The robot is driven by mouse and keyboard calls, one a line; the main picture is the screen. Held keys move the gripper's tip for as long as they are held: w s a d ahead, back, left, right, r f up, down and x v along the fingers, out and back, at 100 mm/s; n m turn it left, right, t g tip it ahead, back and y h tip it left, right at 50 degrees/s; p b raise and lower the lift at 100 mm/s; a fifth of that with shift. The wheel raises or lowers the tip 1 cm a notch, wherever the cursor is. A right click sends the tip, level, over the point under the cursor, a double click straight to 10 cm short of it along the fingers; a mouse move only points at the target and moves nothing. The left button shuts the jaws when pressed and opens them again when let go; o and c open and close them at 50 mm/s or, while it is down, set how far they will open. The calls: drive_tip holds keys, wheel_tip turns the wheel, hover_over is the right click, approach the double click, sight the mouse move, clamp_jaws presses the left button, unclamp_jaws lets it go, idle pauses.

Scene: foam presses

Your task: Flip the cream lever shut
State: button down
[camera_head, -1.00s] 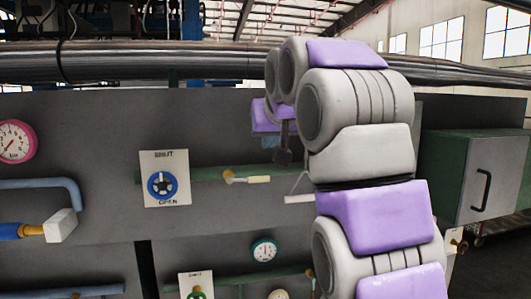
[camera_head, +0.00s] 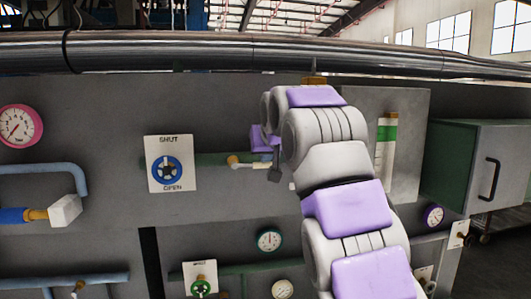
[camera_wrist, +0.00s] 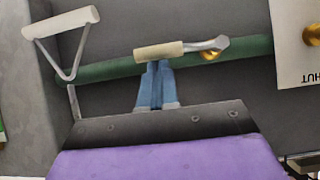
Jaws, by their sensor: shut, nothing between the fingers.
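The cream lever (camera_wrist: 160,50) lies along the green pipe (camera_wrist: 110,70) in the wrist view, with a metal arm running to a brass pivot (camera_wrist: 209,54). In the head view, the lever (camera_head: 248,166) points right from its pivot, roughly level and in line with the pipe. My gripper (camera_wrist: 160,66) is shut and empty. Its blue fingertips are right at the edge of the cream grip; whether they touch it I cannot tell. In the head view, my gripper (camera_head: 274,170) is at the lever's right end, and my arm hides the pipe beyond.
A SHUT/OPEN plate with a blue wheel (camera_head: 165,170) is left of the lever. A gauge (camera_head: 269,240) is below. A grey cabinet (camera_head: 485,170) stands at the right.

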drive_tip(key=shift+f, duration=0.2)
idle(0.5)
drive_tip(key=s+a+f+m+y+b, duration=0.1)
drive_tip(key=a+f+m+y+b, duration=0.2)
drive_tip(key=f+m+y+b, duration=0.7)
drive_tip(key=shift+a+f+m+t+y+b, duration=0.3)
drive_tip(key=shift+a+f+m+t+y, duration=0.15)
drive_tip(key=shift+m, duration=0.25)
drive_tip(key=shift+r, duration=0.1)
idle(0.5)
idle(0.3)
